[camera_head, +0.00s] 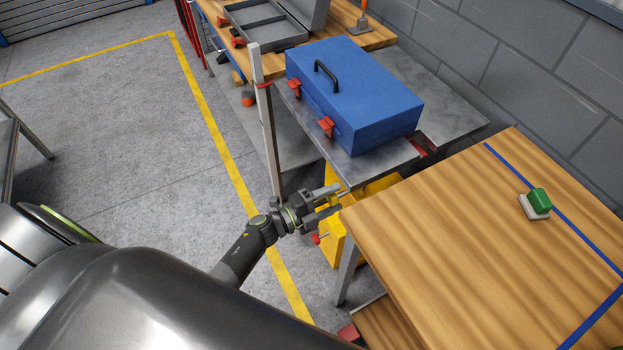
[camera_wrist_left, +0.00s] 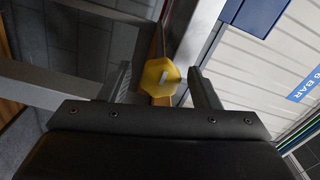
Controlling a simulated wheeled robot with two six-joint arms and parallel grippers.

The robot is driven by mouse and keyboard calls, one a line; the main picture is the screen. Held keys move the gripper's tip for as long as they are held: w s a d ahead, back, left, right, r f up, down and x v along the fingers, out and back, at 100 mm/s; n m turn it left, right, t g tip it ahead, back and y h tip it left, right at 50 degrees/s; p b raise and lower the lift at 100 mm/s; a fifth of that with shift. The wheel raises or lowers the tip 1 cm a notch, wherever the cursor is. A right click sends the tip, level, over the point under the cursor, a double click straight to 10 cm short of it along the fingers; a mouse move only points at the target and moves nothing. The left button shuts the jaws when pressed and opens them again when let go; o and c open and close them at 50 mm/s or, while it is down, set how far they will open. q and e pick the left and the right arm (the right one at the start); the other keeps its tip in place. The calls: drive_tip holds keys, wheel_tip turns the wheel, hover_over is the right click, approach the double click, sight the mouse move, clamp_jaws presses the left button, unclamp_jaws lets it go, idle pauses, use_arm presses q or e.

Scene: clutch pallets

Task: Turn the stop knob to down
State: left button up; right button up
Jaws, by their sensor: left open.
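My left gripper (camera_head: 335,200) is open near the left edge of the wooden bench, over the yellow cabinet (camera_head: 337,240). A small red knob-like part (camera_head: 317,239) sticks out at the cabinet's left side, just below the gripper. In the left wrist view, a yellow many-sided piece (camera_wrist_left: 160,76) with a short grey bar across its middle lies between the two open fingers (camera_wrist_left: 160,68), apparently beyond them. I cannot tell for sure whether this is the stop knob. The fingers appear apart from it. My right gripper is not in view.
A blue toolbox (camera_head: 355,85) with a black handle stands on the metal table behind the gripper. A grey upright post (camera_head: 268,130) rises left of it. A green block (camera_head: 540,201) sits on the wooden bench (camera_head: 440,220). The floor at the left is mostly free.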

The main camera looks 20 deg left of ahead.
use_arm(q)
drive_tip(key=b+v, duration=0.3)
drive_tip(key=v, duration=1.4)
drive_tip(key=shift+s+b, duration=0.2)
drive_tip(key=shift+b, duration=0.15)
drive_tip(key=shift+a, duration=0.15)
drive_tip(key=s+a+f+n+g+y, duration=0.1)
drive_tip(key=s+a+f+n+y, duration=0.15)
drive_tip(key=f+n+y, duration=0.4)
drive_tip(key=s+a+f+n+g+y, duration=0.1)
drive_tip(key=s+a+f+n, duration=0.2)
drive_tip(key=f, duration=0.6)
drive_tip(key=s+a+f+n+g+y, duration=0.1)
drive_tip(key=a+f+n+y, duration=0.25)
drive_tip(key=f+n, duration=0.35)
drive_tip(key=s+d+f+n+g, duration=0.1)
drive_tip(key=s+f+n+g, duration=0.1)
drive_tip(key=s+f, duration=0.3)
drive_tip(key=s+d+f+n+g, duration=0.2)
drive_tip(key=s+f+g, duration=0.2)
drive_tip(key=s, duration=0.6)
drive_tip(key=s+d+f+n+g+y, duration=0.1)
drive_tip(key=s+f+n+g, duration=0.2)
drive_tip(key=s+f, duration=0.3)
drive_tip(key=shift+s+d+g, duration=0.4)
drive_tip(key=shift+s+g, duration=0.1)
drive_tip(key=shift+s, duration=0.65)
